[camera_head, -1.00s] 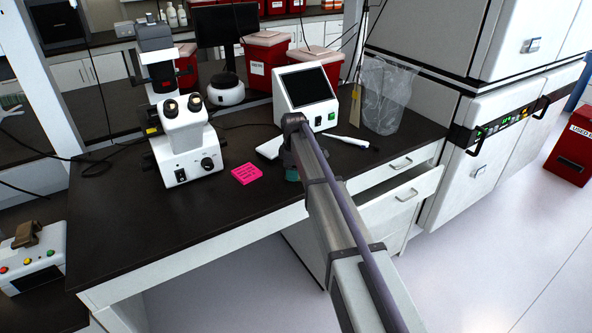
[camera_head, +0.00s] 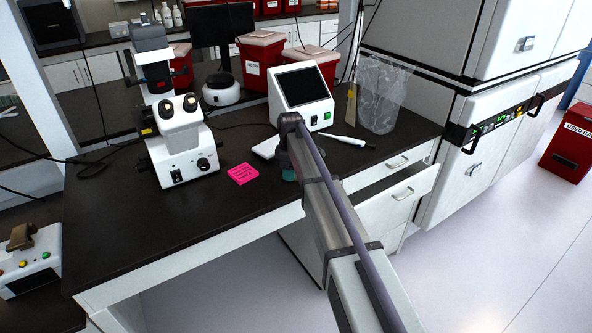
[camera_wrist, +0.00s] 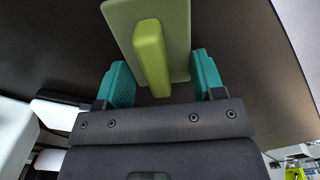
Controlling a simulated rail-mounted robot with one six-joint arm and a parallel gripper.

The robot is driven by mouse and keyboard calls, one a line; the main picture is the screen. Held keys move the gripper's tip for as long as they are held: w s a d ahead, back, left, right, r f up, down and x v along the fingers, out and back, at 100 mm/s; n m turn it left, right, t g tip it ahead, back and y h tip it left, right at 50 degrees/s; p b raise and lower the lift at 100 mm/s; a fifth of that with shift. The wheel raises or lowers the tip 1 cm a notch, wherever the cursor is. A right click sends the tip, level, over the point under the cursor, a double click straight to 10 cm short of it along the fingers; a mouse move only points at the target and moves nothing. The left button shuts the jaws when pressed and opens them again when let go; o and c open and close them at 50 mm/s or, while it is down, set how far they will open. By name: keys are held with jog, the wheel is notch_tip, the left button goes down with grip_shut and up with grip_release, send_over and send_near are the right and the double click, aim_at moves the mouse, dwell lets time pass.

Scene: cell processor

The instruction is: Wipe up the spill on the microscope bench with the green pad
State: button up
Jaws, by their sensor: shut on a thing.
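The green pad (camera_wrist: 178,30) shows in the wrist view, a pale green plate with a yellow-green grip block (camera_wrist: 151,58). The block stands between the two teal fingers of my gripper (camera_wrist: 162,80), and my gripper is shut on the pad. The pad is hidden there. The dark microscope bench (camera_head: 130,235) carries the white microscope (camera_head: 180,135) at left.
A pink note pad (camera_head: 243,174) lies left of my gripper. A white device with a dark screen (camera_head: 302,97), a white pen-like tool (camera_head: 342,139) and a clear bag bin (camera_head: 380,93) stand behind and right. The bench's front left is clear.

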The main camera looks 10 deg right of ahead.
jog(key=shift+s+d, duration=0.25)
jog(key=shift+d, duration=0.35)
notch_tip(320, 180, up, 5)
jog(key=p, duration=0.5)
jog(key=shift+r, duration=0.15)
